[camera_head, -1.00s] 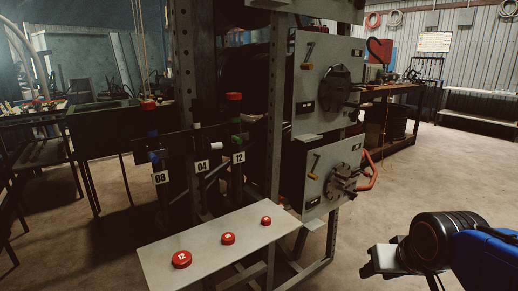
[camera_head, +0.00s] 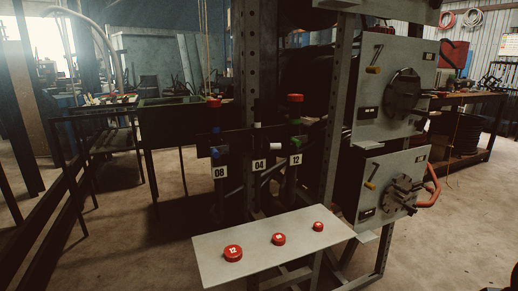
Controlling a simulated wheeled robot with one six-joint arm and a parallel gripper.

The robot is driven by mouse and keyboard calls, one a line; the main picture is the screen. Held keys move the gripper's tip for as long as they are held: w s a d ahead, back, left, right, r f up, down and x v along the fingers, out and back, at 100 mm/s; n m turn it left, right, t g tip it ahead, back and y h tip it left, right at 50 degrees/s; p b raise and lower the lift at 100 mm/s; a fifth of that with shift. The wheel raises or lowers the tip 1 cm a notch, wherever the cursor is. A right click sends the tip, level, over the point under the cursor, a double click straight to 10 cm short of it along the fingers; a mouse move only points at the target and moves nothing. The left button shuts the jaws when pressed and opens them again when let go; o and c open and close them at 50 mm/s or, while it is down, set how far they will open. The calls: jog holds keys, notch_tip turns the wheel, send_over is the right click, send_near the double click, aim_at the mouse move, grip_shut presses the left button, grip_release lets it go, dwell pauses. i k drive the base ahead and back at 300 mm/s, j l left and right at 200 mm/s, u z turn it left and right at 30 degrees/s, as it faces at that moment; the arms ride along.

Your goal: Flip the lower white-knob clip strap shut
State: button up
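In the head view, a dark rack holds vertical rods with coloured knobs above number plates 08, 04 and 12. Above plate 04 (camera_head: 259,166), a lower white knob (camera_head: 275,146) lies sideways, with a smaller white piece (camera_head: 257,125) above it. The clip strap itself is too dark and small to make out, so I cannot tell whether it is open or shut. My gripper is not clearly in view; only a small dark sliver shows at the bottom right edge.
Blue knob (camera_head: 221,151) and green knob (camera_head: 298,142) flank the white one. A pale shelf (camera_head: 210,258) with several red numbered caps juts out below. Floor at the lower left and right is open.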

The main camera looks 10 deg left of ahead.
aim_at(270, 147)
jog(key=i+l, duration=0.3)
jog(key=i+l+u, duration=0.15)
jog(key=l, duration=0.15)
jog(key=i+l+u, duration=0.2)
jog(key=l+u, duration=0.15)
jog(key=l, duration=0.25)
jog(key=i+l+u, duration=0.15)
jog(key=l, duration=0.2)
jog(key=u, duration=1.05)
jog(key=k+l+u, duration=0.1)
jog(key=l, duration=0.15)
